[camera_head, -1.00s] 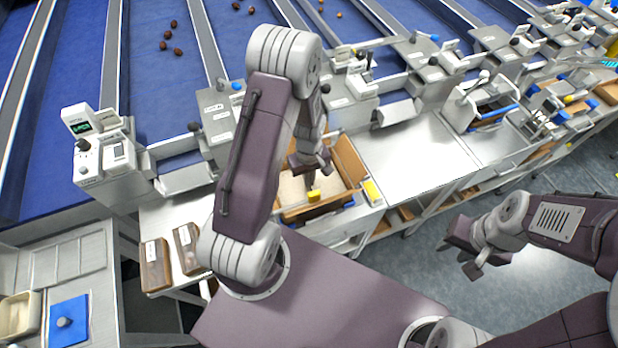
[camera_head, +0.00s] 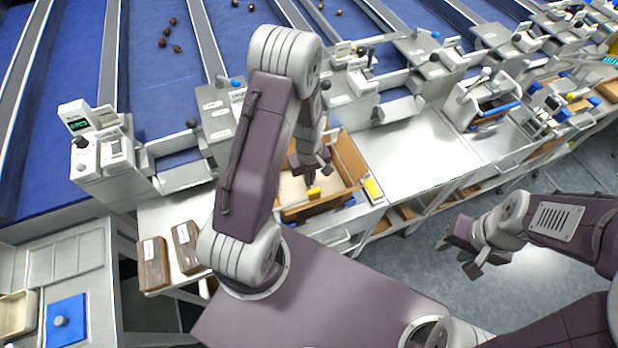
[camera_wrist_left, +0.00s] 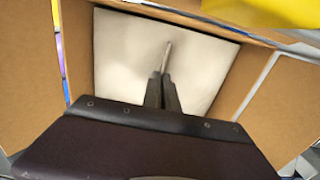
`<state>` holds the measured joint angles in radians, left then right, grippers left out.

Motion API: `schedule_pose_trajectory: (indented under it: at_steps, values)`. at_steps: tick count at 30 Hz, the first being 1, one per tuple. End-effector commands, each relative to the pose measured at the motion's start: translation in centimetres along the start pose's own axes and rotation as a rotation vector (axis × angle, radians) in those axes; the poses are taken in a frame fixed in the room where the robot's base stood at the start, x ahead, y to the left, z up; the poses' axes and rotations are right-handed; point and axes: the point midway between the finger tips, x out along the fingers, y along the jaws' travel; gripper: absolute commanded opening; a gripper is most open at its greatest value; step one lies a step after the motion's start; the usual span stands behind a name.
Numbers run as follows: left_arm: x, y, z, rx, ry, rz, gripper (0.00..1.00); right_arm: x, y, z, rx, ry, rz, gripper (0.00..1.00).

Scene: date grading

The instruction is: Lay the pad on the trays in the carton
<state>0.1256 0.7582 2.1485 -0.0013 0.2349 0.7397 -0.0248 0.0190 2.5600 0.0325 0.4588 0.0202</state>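The open brown carton (camera_head: 350,162) stands on the bench, below my left forearm. The pale, flat pad (camera_head: 291,192) lies level inside its walls; it also fills the middle of the left wrist view (camera_wrist_left: 120,60). My left gripper (camera_head: 311,181) points down into the carton over the pad. In the left wrist view its fingers (camera_wrist_left: 166,74) are close together around a thin pale upright piece at the pad's middle. The trays are not visible under the pad. My right gripper (camera_head: 458,257) is empty with fingers apart, over the floor at the right.
A yellow block (camera_head: 313,191) shows near the left gripper. Blue lanes (camera_head: 165,85) with several dates run behind.

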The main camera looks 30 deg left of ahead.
Motion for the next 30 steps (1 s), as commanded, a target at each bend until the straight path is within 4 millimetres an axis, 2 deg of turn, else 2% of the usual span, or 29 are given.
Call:
schedule_pose_trajectory:
  at_steps: [9, 12, 19, 20, 21, 30]
  values:
    - [0.13, 0.01, -0.01, 0.000, 0.000, 0.000, 0.00, 0.10, 0.00, 0.01, 0.000, 0.000, 0.000, 0.36]
    - [0.13, 0.00, 0.00, 0.000, 0.000, 0.000, 0.28, 0.10, 0.00, 0.01, 0.000, 0.000, 0.000, 0.36]
    - [0.13, 0.00, 0.00, 0.000, 0.000, 0.000, 0.28, 0.10, 0.00, 0.01, 0.000, 0.000, 0.000, 0.36]
    - [0.13, 0.00, 0.00, 0.000, 0.000, 0.000, 0.31, 0.10, 0.00, 0.01, 0.000, 0.000, 0.000, 0.36]
    - [0.13, 0.00, 0.00, 0.000, 0.000, 0.000, 0.42, 0.10, 0.00, 0.01, 0.000, 0.000, 0.000, 0.36]
    - [0.13, 0.00, 0.00, 0.000, 0.000, 0.000, 0.42, 0.10, 0.00, 0.01, 0.000, 0.000, 0.000, 0.36]
